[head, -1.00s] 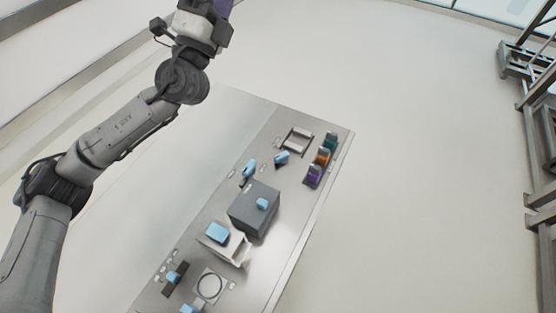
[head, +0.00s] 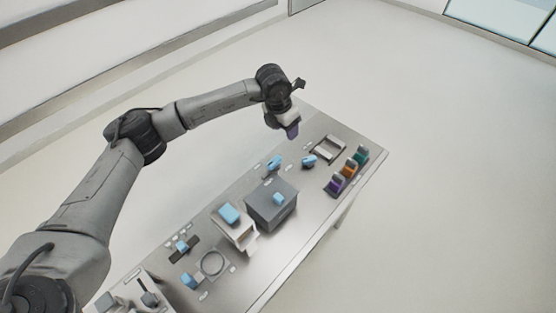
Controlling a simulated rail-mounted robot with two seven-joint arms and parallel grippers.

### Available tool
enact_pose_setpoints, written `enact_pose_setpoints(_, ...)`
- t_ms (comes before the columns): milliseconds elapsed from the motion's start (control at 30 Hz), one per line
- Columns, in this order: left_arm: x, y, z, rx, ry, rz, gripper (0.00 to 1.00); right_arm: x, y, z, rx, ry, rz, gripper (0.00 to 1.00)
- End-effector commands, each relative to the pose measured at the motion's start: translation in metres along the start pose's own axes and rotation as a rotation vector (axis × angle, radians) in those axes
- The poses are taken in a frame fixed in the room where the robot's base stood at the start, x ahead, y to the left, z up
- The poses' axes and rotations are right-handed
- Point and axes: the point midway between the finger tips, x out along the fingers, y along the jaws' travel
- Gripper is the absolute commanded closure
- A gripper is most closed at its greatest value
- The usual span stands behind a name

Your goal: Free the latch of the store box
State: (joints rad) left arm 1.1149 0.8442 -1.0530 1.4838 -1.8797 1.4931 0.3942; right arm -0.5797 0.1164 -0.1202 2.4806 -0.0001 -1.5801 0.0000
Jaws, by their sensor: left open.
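A dark grey box (head: 272,208) with a light blue handle (head: 279,199) on top stands on the middle of the bench; it looks like the store box. A light blue lever (head: 274,163) stands just behind it, and another blue handle (head: 309,161) sits to its right. I cannot tell which part is the latch. My left gripper (head: 291,133) hangs above the far edge of the bench, apart from these parts. It is open, with purplish fingers pointing down; the gap between them is too small to make out. My right gripper is not in view.
The steel bench (head: 325,222) also holds an open white container (head: 236,236) with a blue top, a ring plate (head: 212,263), a grey frame (head: 328,149) and a row of purple, orange and green pieces (head: 348,169). The floor right of the bench is clear.

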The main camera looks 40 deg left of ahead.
Motion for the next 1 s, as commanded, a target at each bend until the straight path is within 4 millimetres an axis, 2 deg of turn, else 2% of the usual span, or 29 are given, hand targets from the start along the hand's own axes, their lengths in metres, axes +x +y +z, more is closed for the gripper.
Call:
enact_pose_setpoints(100, -0.001, 0.008, -0.018, -0.028, 0.109, 0.055, 0.49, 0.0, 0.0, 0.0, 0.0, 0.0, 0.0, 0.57)
enact_pose_setpoints(200, -0.003, 0.012, -0.028, -0.048, 0.169, 0.082, 0.49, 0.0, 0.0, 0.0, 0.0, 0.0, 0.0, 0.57)
enact_pose_setpoints(367, 0.002, 0.014, -0.033, -0.082, 0.193, 0.095, 0.49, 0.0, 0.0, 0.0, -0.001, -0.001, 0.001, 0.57)
enact_pose_setpoints(533, 0.025, 0.015, -0.038, -0.085, 0.194, 0.094, 0.49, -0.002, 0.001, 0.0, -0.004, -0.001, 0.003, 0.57)
enact_pose_setpoints(800, 0.075, 0.019, -0.047, -0.085, 0.194, 0.093, 0.49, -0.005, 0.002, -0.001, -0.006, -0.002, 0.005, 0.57)
enact_pose_setpoints(1000, 0.105, 0.023, -0.053, -0.086, 0.192, 0.093, 0.49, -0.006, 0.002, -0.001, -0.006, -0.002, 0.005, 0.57)
